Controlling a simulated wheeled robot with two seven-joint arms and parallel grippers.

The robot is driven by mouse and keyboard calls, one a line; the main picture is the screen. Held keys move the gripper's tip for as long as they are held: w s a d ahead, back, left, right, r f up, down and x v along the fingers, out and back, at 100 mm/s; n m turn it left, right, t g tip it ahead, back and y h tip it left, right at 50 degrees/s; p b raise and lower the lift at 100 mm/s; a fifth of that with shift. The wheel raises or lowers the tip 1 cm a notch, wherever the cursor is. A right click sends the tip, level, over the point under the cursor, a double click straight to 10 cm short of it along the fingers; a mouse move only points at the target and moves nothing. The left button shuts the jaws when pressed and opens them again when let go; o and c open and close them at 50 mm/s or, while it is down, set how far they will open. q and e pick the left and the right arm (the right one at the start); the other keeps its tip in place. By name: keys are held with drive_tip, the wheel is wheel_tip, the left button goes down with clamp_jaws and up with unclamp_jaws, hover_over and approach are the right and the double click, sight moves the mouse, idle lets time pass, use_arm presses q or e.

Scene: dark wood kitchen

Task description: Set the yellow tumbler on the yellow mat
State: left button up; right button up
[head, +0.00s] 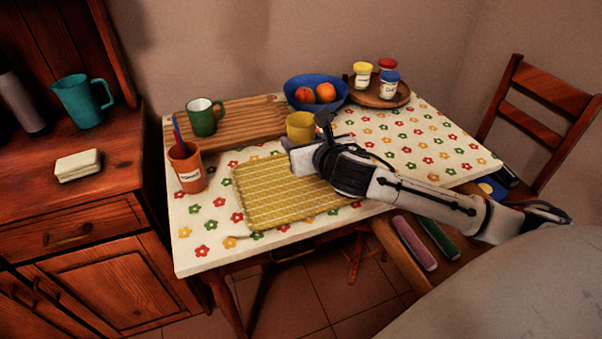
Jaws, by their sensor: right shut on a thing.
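The yellow tumbler (300,126) is upright near the middle of the table, just beyond the far edge of the yellow mat. The yellow mat (270,198) is a checked cloth lying flat on the flowered tablecloth, bare on top. My right gripper (307,141) reaches in from the right and is shut on the yellow tumbler; the gripper hides the tumbler's lower part and the mat's far right corner. I cannot tell whether the tumbler touches the table. My left gripper is not in view.
Behind stand a green mug (203,118) on a wooden board (250,120), a blue fruit bowl (303,84) and a round tray (396,100) with three jars. An orange cup (188,168) stands left of the mat.

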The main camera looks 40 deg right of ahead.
wheel_tip(320, 180, down, 8)
drive_tip(key=shift+f+b, duration=0.15)
drive_tip(key=shift+b, duration=0.7)
drive_tip(key=o, duration=1)
drive_tip(key=shift+a+f, duration=0.1)
drive_tip(key=shift+o, duration=0.2)
drive_tip(key=shift+s+r, duration=0.1)
drive_tip(key=shift+r, duration=0.15)
drive_tip(key=p+v, duration=0.1)
drive_tip(key=v, duration=1)
drive_tip(key=shift+s+a+r, duration=0.1)
drive_tip(key=shift+s+r, duration=0.05)
drive_tip(key=shift+s, duration=0.15)
